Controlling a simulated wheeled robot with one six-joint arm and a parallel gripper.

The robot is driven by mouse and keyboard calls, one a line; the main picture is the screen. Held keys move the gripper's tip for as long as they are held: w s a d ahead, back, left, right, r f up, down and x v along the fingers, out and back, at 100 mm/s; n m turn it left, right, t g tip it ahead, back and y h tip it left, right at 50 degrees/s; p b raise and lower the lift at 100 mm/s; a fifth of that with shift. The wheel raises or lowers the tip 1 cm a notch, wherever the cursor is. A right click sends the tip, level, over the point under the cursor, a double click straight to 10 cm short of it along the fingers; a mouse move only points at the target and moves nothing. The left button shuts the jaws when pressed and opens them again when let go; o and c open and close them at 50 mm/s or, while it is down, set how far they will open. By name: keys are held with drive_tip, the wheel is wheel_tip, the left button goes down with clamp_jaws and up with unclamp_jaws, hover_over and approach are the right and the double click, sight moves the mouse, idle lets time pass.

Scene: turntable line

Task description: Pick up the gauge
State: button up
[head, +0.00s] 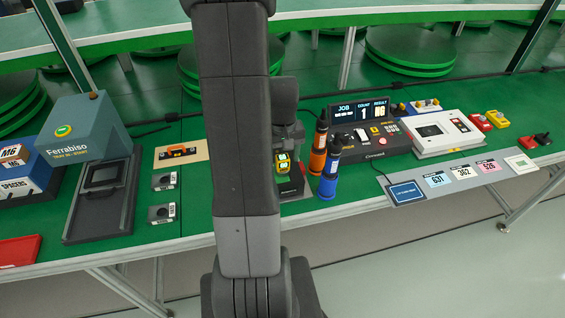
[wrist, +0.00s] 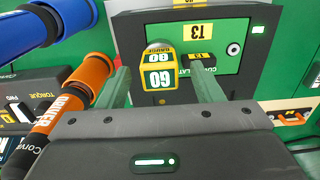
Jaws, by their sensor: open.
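My gripper (wrist: 160,82) is open, with one finger on the left of the gauge and one on the right. I cannot tell whether either finger touches it. In the head view the gauge (head: 283,163) shows as a yellow block just right of my arm, which hides part of the station.
An orange tool (head: 318,148) and a blue tool (head: 329,174) stand close right of the gauge. A black console (head: 345,142) with a display is beyond them. A grey-blue Ferrabiso machine (head: 95,122) stands left.

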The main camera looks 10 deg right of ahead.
drive_tip(key=shift+f, duration=0.5)
